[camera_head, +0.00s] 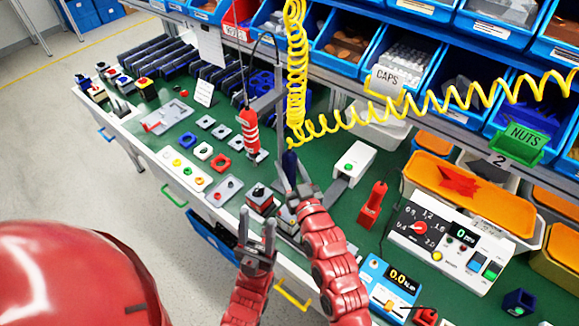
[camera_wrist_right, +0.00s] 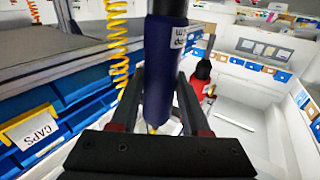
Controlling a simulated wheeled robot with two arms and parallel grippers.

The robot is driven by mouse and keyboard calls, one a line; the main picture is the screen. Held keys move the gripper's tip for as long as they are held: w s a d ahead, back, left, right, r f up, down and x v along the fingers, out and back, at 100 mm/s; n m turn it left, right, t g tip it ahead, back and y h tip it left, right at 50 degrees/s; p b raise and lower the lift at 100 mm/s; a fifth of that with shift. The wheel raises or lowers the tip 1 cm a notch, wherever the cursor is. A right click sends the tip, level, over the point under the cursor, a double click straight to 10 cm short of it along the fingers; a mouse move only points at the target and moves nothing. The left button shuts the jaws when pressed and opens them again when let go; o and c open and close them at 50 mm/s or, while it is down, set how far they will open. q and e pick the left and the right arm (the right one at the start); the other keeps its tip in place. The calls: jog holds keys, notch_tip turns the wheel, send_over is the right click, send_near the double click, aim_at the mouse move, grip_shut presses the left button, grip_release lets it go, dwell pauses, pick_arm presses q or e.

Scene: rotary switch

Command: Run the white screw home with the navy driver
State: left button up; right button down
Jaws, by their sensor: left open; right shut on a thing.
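The navy driver (camera_head: 289,163) hangs upright below a yellow coiled cord in the head view. My right gripper (camera_head: 297,188) is at its lower part. In the right wrist view the navy driver (camera_wrist_right: 163,75) stands between the fingers of my right gripper (camera_wrist_right: 160,110), which are shut on it; its label is partly readable. My left gripper (camera_head: 258,238) is open and empty near the table's front edge, just in front of a grey block with a black top (camera_head: 260,197). I cannot make out the white screw. A small unit (camera_head: 287,218) beside the block is partly hidden by my right arm.
A red driver (camera_head: 249,128) hangs left of the navy one. A white box (camera_head: 354,163) sits behind my right arm. Blue bins (camera_head: 405,72) line the back.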

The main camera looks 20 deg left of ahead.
jog(key=shift+s+d+r+b, duration=0.1)
jog(key=shift+d+b, duration=0.05)
jog(key=shift+b, duration=0.25)
dwell(0.4)
jog(key=shift+f+b, duration=0.6)
jog(key=shift+f, duration=0.1)
dwell(0.5)
jog(key=shift+f+b, duration=0.35)
jog(key=shift+b, duration=0.4)
dwell(3.0)
jog(key=shift+r+p, duration=0.45)
jog(key=shift+r, duration=1.9)
jog(key=shift+f, duration=0.1)
